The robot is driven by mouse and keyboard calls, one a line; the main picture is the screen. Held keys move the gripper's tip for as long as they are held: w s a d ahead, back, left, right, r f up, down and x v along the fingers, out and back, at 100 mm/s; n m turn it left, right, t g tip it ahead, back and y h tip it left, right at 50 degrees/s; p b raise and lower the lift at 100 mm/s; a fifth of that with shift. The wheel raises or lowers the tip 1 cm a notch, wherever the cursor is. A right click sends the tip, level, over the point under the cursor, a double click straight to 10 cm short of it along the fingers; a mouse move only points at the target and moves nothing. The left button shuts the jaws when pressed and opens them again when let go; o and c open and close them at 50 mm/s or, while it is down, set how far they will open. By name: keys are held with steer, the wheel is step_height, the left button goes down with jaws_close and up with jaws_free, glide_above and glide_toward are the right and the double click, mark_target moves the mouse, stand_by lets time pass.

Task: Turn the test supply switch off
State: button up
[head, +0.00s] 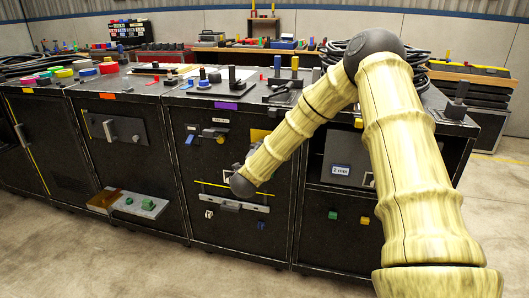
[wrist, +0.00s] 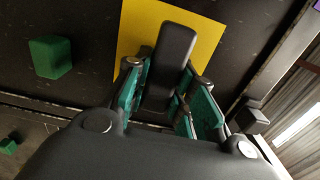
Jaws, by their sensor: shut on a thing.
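A black switch handle (wrist: 172,55) stands on a yellow plate (wrist: 134,32) in the wrist view. My gripper (wrist: 168,82) has teal-padded fingers on both sides of this handle and is shut on it. In the head view a yellow plate (head: 260,136) shows on the black cabinet front, partly covered by my forearm. No lettering on the yellow plate is readable, and the handle's on or off position cannot be told.
A green block (wrist: 50,57) stands out from the panel beside the plate. The black cabinets (head: 210,245) carry a blue lever (head: 190,137), a metal bracket (head: 235,200) and other fittings. Tools and cables crowd their tops. The floor (head: 110,265) in front is clear.

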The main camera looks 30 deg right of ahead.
steer(key=shift+f, duration=0.15)
steer(key=o, duration=1)
steer(key=shift+s, duration=0.1)
steer(key=v, duration=1.1)
steer(key=shift+s+a, duration=0.3)
